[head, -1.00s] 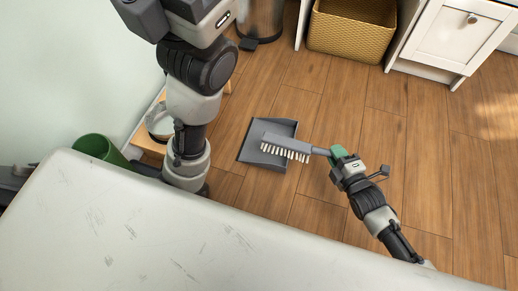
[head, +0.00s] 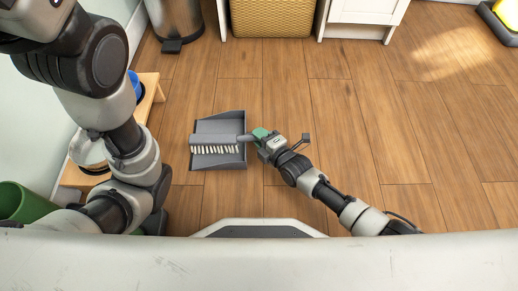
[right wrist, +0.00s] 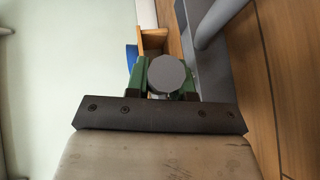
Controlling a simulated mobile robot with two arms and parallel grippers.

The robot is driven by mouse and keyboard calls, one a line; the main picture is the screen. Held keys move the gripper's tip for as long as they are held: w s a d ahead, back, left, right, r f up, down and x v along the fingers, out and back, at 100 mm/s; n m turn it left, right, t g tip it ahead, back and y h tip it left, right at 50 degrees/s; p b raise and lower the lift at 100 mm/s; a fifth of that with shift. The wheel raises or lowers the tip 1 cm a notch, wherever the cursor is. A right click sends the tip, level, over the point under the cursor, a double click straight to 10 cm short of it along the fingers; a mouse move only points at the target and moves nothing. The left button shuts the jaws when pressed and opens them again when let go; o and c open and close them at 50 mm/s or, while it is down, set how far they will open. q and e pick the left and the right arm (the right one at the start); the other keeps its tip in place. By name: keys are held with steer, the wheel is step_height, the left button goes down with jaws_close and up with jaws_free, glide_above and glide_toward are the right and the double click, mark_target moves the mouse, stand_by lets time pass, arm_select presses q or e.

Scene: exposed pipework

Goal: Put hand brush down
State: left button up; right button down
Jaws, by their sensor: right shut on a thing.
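A grey hand brush (head: 215,144) with pale bristles is held level in my right gripper (head: 260,136), whose green fingers are shut on its handle. In the right wrist view the round grey end of the brush (right wrist: 170,75) shows between the fingers of my right gripper (right wrist: 165,82). The brush overlaps a grey dustpan (head: 222,122) lying on the floor; I cannot tell if they touch. Part of a grey piece, probably the dustpan (right wrist: 207,72), shows at the right in the wrist view. My left arm is at the left of the head view; its gripper does not show.
A wooden stool (head: 148,92) and a green bin (head: 22,203) stand at the left. A metal pedal bin (head: 175,18), a yellow basket (head: 273,17) and a white cabinet (head: 366,12) line the back. The wooden floor (head: 400,120) at the right is clear.

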steer(key=shift+a+f+b, duration=0.15)
steer(key=shift+f+b, duration=1.75)
steer(key=shift+f, duration=0.15)
steer(key=shift+f, duration=0.2)
steer(key=c, duration=1)
jaws_free()
steer(key=shift+r, duration=0.25)
steer(key=shift+s+d+r+p, duration=0.15)
steer(key=shift+s+d+p, duration=0.1)
steer(key=shift+p, duration=0.2)
steer(key=p+v, duration=0.6)
steer(key=v, duration=0.4)
steer(key=shift+s+d+p, duration=0.2)
steer(key=shift+p, duration=0.15)
steer(key=shift+s+d, duration=0.2)
steer(key=shift+s, duration=0.05)
